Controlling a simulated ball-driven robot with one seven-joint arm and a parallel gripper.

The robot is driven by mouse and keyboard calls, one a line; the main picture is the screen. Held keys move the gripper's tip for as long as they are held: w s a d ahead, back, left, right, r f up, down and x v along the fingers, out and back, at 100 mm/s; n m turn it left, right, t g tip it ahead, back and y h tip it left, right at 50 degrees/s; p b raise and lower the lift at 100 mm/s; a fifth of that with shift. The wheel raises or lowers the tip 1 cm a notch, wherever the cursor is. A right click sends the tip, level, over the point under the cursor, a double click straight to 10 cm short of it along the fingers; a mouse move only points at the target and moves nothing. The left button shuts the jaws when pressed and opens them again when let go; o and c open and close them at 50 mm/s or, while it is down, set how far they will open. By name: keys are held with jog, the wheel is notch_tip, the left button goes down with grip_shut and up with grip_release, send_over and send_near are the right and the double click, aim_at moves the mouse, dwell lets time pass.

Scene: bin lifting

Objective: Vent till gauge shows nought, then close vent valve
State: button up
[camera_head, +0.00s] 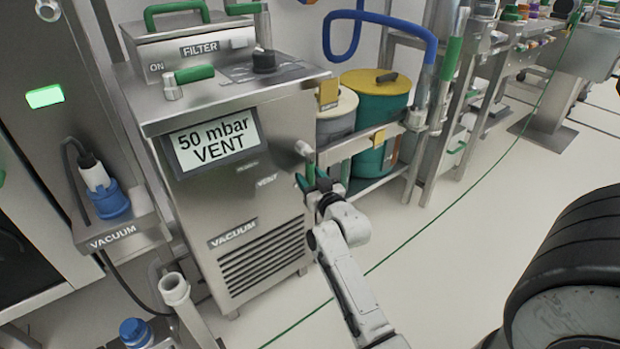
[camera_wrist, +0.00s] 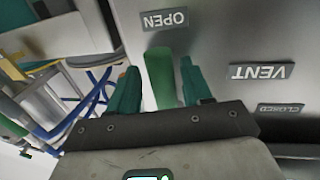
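The gauge display (camera_head: 216,141) on the steel vacuum cabinet reads "50 mbar VENT". The vent valve's green handle (camera_wrist: 161,76) shows in the wrist view, on the cabinet front, its end towards the OPEN label (camera_wrist: 165,19). The VENT label (camera_wrist: 262,72) and CLOSED label (camera_wrist: 281,108) lie to its right, upside down. My gripper (camera_wrist: 158,85) has its two green fingers on either side of the handle, with narrow gaps visible; it looks open around it. In the head view my gripper (camera_head: 314,180) is at the cabinet's right front edge, and the handle is mostly hidden.
A green-handled lever (camera_head: 190,75) and a dark knob (camera_head: 264,60) are on the cabinet top. A shelf with a green drum (camera_head: 375,100) and a grey drum (camera_head: 337,115) stands right of the cabinet. A green line crosses the pale floor (camera_head: 440,270), which is clear in the middle.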

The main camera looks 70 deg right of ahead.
jog(key=shift+r, duration=0.1)
jog(key=p+v, duration=0.3)
jog(key=v, duration=0.7)
jog(key=shift+s+a, duration=0.3)
dwell(0.3)
